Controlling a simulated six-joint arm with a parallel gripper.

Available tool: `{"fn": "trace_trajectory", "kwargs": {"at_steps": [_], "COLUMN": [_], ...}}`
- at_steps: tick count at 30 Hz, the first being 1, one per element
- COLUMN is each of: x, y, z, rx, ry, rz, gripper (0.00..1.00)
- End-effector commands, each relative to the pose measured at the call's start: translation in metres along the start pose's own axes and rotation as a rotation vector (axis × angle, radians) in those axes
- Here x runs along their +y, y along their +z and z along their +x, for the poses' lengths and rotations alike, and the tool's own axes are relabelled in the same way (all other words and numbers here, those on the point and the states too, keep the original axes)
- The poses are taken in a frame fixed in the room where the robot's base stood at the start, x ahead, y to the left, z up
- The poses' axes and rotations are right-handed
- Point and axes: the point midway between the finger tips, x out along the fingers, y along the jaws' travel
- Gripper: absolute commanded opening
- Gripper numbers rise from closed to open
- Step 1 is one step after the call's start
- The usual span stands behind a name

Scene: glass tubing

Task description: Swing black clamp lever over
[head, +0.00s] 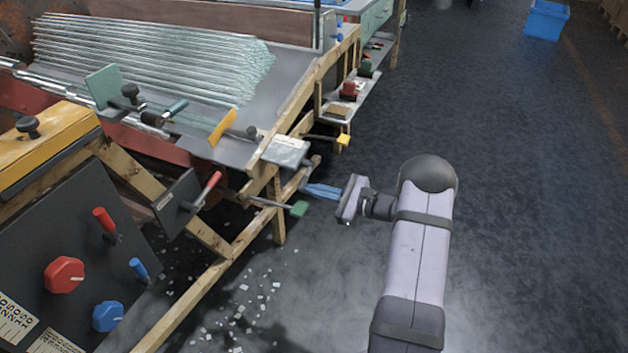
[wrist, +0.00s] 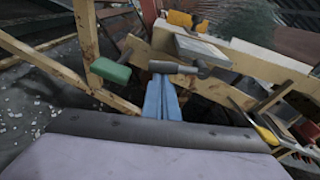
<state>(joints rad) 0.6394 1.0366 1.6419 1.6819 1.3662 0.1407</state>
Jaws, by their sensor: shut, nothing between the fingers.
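A short black lever (wrist: 172,67) with a dark rounded end lies across the wooden frame in the wrist view, just beyond my fingertips. I take it to be the black clamp lever. In the head view a small dark piece (head: 308,166) shows by the frame's corner, above my fingers, and is too small to make out well. My gripper (head: 306,189) has blue fingers, shut together and empty, pointing left at the frame. In the wrist view my gripper (wrist: 160,80) reaches up close to the lever; I cannot tell whether they touch.
A green-handled lever (head: 298,208) sticks out just below my fingers. A yellow-ended rod (head: 343,139) and a pale plate (head: 286,151) are above. A red-handled lever (head: 215,180) is left. Glass tubes (head: 150,55) lie on the rack.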

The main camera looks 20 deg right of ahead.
Motion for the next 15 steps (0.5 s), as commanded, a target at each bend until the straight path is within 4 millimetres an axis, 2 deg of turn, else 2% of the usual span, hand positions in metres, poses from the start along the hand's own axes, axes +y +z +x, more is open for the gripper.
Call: {"fn": "trace_trajectory", "kwargs": {"at_steps": [1, 9, 15], "x": [-0.001, 0.002, 0.003], "y": [0.009, 0.018, 0.023], "z": [-0.001, -0.002, -0.003], "rx": [-0.001, -0.001, -0.001], "ry": [0.007, 0.034, 0.034], "rz": [0.041, 0.236, 0.24], "gripper": [0.0, 0.0, 0.0]}}
